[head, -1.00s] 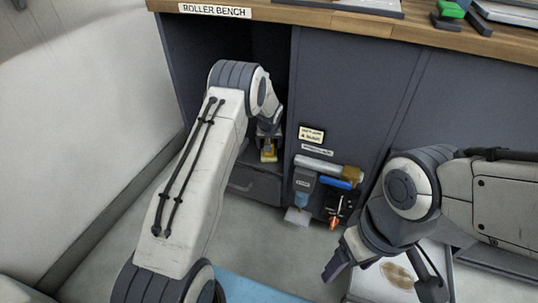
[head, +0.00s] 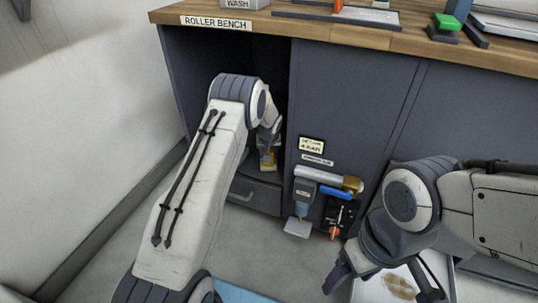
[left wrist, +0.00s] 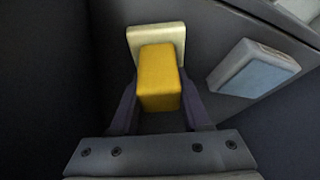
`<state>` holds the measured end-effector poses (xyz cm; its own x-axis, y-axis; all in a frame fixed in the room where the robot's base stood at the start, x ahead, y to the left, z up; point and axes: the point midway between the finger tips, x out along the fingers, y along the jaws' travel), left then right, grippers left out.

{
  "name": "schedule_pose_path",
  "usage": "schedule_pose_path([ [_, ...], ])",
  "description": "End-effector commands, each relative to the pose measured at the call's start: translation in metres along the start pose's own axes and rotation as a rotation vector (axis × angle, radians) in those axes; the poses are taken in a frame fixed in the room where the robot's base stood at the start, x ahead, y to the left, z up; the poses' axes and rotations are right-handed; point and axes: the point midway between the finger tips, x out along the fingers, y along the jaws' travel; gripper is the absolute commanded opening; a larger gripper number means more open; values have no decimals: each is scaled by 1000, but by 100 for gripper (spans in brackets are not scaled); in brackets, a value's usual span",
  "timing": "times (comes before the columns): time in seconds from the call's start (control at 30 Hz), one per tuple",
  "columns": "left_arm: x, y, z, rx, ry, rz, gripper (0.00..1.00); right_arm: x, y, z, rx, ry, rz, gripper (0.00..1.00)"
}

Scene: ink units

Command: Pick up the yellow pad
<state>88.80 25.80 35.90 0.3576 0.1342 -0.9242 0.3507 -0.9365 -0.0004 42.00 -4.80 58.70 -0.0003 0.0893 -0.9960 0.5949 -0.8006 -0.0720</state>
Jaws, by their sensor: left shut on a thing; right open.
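The yellow pad (left wrist: 159,78) is between the two fingers of my left gripper (left wrist: 158,112), which is shut on it. A cream, flat piece (left wrist: 152,38) shows directly behind the yellow part; I cannot tell whether it is joined to it. In the head view, my left gripper (head: 268,138) is at the open dark compartment of the bench, with the yellow pad (head: 268,160) at its tip. My right gripper (head: 383,284) is open and empty at the lower right, above a white surface.
A pale blue and white block (left wrist: 253,70) lies to the right of the pad. The compartment's side panel bears a holder with a silver and brass roller (head: 328,180) and tools. The wooden bench top (head: 345,32) is above. A white panel (head: 400,283) with a brown mark is below my right gripper.

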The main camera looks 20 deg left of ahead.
Motion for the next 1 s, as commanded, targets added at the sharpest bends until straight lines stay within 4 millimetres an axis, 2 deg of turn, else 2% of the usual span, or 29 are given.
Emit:
schedule_pose_path([
  [0.03,-6,-2,-4,-1,1,0,0,-8,-1,0,0,0,0,77],
  [0.43,-69,-1,-30,-1,3,1,0,-43,-3,-2,0,0,0,77],
  [0.5,-61,-18,-33,-6,-1,-2,0,-45,-3,-2,0,0,0,77],
  [0.67,-56,-54,-47,-7,0,-2,0,-58,-4,-3,0,0,0,77],
  [1.0,-40,-142,-80,-6,2,-1,0,-78,-6,-4,0,0,0,77],
])
